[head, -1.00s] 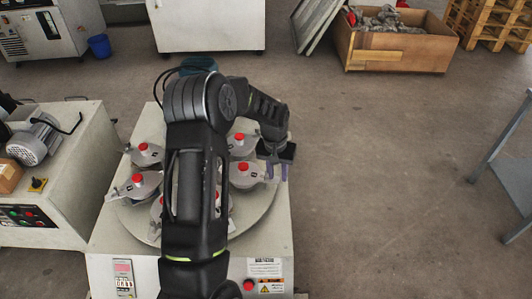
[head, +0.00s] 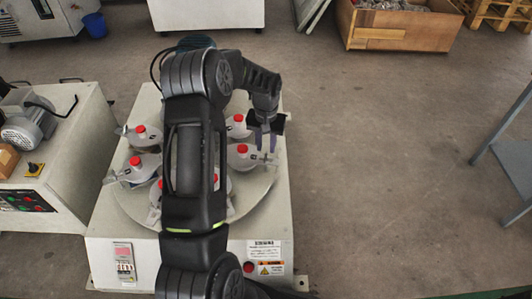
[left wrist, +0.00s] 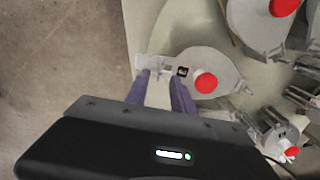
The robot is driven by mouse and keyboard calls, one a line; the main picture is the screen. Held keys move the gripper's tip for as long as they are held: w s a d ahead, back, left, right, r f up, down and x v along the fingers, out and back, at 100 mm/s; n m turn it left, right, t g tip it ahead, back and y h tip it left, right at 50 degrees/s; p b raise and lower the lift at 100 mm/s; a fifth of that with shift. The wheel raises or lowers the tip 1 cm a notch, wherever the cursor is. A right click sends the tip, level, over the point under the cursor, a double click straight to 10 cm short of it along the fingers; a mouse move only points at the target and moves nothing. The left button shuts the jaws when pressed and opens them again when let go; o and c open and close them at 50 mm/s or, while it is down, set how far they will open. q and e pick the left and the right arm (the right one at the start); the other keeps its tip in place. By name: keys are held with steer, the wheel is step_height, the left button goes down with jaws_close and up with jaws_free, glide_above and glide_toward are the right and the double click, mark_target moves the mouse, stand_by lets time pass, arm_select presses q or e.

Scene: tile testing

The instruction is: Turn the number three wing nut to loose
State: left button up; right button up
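A grey jar with a red knob (head: 242,150) sits at the right side of a round turntable (head: 262,193). In the left wrist view the same jar (left wrist: 218,60) has a small black label, its number too small to read. A pale metal clamp with a wing nut (left wrist: 158,69) sticks out from its left side. My left gripper (head: 265,145) points down at this clamp. In the left wrist view its two purple fingers (left wrist: 158,80) are apart, one on either side of the wing nut's line. I cannot tell whether they touch it. My right gripper is not in view.
Several similar red-knobbed jars, one at the left (head: 136,163), stand around the turntable; my left arm hides some. The white machine (head: 205,250) carries the turntable. A bench with a motor (head: 25,130) stands left.

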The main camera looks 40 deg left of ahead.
mark_target(266, 154)
arm_select(q)
steer(key=shift+f+b, duration=0.3)
steer(key=shift+f, duration=1.55)
jaws_close()
